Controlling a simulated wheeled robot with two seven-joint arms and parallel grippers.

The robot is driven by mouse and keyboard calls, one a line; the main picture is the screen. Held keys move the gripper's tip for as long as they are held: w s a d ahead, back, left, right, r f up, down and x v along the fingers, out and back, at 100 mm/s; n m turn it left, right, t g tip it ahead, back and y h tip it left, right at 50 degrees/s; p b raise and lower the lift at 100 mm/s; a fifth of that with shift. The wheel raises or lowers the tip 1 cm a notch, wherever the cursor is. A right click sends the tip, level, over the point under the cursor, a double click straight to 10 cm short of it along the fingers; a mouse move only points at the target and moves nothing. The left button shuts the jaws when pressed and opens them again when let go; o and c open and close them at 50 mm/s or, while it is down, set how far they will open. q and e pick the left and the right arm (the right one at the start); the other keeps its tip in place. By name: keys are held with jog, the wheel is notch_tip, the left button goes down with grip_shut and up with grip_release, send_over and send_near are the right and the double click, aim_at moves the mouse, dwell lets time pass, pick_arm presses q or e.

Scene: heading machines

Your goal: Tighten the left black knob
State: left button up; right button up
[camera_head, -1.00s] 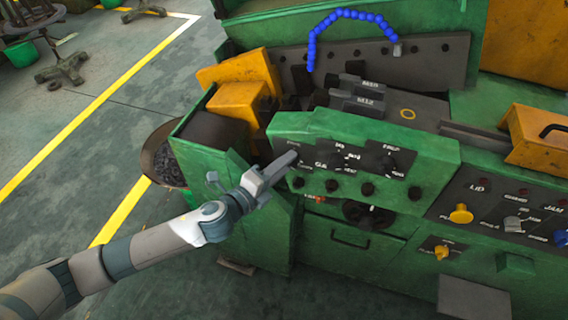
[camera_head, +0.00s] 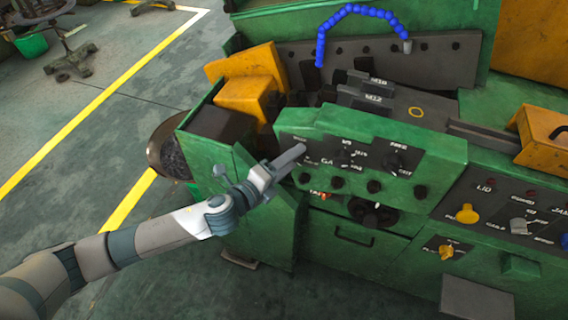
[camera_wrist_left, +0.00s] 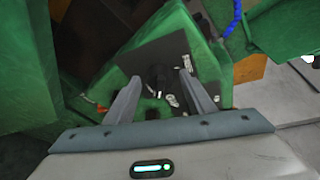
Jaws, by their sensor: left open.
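My left gripper (camera_head: 301,150) is at the left end of the panel, pointing right towards the plate. In the left wrist view its two fingers (camera_wrist_left: 160,82) are spread apart with nothing held. A black knob (camera_wrist_left: 157,74) shows in the gap between the fingertips; I see no finger touching it. In the head view the fingers cover part of the plate's left end. My right gripper is not in view.
A row of small black knobs (camera_head: 373,187) runs below the plate, with a black handwheel (camera_head: 372,213) under it. A yellow knob (camera_head: 467,214) is on the panel at right. A blue hose (camera_head: 320,45) arches behind. Open floor lies at left.

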pick_arm(q)
jog(key=shift+s+a, duration=0.1)
jog(key=b+v, duration=0.6)
jog(key=v, duration=1.1)
jog(key=shift+b, duration=0.35)
jog(key=shift+r, duration=0.1)
